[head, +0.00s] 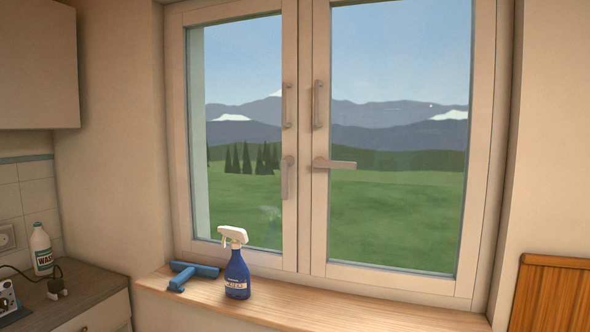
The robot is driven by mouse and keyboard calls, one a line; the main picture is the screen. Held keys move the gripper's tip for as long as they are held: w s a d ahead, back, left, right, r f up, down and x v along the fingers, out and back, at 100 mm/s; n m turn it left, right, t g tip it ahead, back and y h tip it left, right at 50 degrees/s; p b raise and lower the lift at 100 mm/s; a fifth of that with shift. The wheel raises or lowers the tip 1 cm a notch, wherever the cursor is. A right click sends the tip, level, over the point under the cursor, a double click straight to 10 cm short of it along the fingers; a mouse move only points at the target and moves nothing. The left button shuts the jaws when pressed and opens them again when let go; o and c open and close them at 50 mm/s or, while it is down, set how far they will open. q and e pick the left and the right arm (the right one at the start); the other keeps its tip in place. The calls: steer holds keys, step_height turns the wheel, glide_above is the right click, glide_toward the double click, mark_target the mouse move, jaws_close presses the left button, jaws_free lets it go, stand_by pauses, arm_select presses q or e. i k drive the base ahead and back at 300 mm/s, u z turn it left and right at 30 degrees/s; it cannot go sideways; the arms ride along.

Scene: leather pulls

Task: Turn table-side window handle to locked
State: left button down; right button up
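A double window has two sashes side by side. The right sash (313,226) carries a grey lever handle (337,164) that points horizontally to the right. The left sash (290,225) carries a similar lever handle (285,178) that hangs straight down. Above each lever is a vertical pull bar, one on the left sash (287,105) and one on the right sash (318,104). Both sashes look closed. No table is clearly visible, but wooden furniture stands at the right. Neither of my grippers shows in the head view.
A blue spray bottle (237,270) with a white head stands on the wooden sill (345,308), beside a blue squeegee (190,273). At left are a counter (92,294), a white bottle (41,250) and a wall cabinet (38,65). A slatted wooden panel (552,297) stands at lower right.

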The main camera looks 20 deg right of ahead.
mark_target(320, 162)
steer(key=u, duration=0.4)
steer(key=i, duration=0.75)
steer(key=z, duration=0.8)
